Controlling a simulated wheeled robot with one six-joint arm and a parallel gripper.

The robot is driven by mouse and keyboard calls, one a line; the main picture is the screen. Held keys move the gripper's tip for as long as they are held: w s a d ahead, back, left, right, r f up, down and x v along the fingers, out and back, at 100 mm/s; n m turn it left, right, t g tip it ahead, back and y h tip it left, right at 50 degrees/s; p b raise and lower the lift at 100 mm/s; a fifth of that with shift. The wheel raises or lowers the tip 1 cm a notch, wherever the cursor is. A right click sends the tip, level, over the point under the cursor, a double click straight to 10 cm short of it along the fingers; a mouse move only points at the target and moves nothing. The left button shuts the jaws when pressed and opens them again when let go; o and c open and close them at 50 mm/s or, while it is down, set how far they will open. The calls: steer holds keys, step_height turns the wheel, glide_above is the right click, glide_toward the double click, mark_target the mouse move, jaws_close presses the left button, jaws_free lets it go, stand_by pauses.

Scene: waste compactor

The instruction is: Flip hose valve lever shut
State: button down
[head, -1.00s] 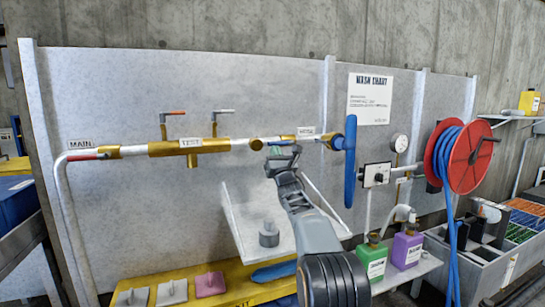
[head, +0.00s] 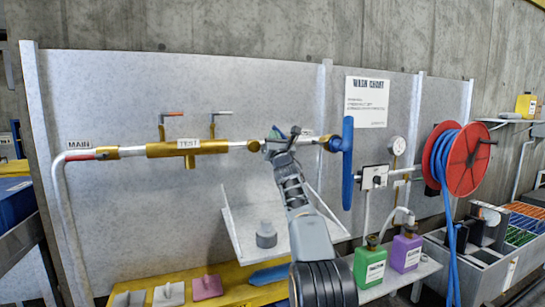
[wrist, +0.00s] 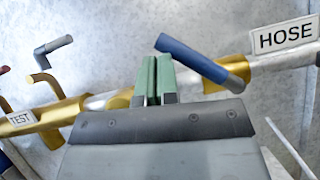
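The hose valve lever has a blue grip and shows in the wrist view (wrist: 195,58). It slants from a brass joint at its lower right toward the upper left, beside the pipe's HOSE label (wrist: 285,36). My gripper (wrist: 153,80) has its two green fingers together with only a thin dark line between them. The lever is just right of the fingers, not between them; whether they touch is unclear. In the head view my gripper (head: 283,138) is up at the pipe and hides much of the valve and part of the HOSE label.
A brass TEST section (head: 187,148) with two upright levers is left on the pipe. A blue handwheel (head: 347,165) stands close to the right. Below is a sloped grey tray (head: 237,228). A red hose reel (head: 460,160) hangs farther right.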

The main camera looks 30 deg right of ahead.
steer(key=d+r+m+g+h+p, duration=0.1)
steer(key=d+r+m+h, duration=0.2)
steer(key=d+r+m, duration=0.1)
steer(key=shift+s+d+r+m+g, duration=0.15)
steer(key=shift+d+m+g, duration=0.15)
steer(key=shift+m, duration=0.4)
stand_by(0.5)
steer(key=b+v, duration=1.4)
steer(key=b, duration=0.1)
steer(key=shift+h, duration=0.4)
steer(key=shift+a, duration=0.15)
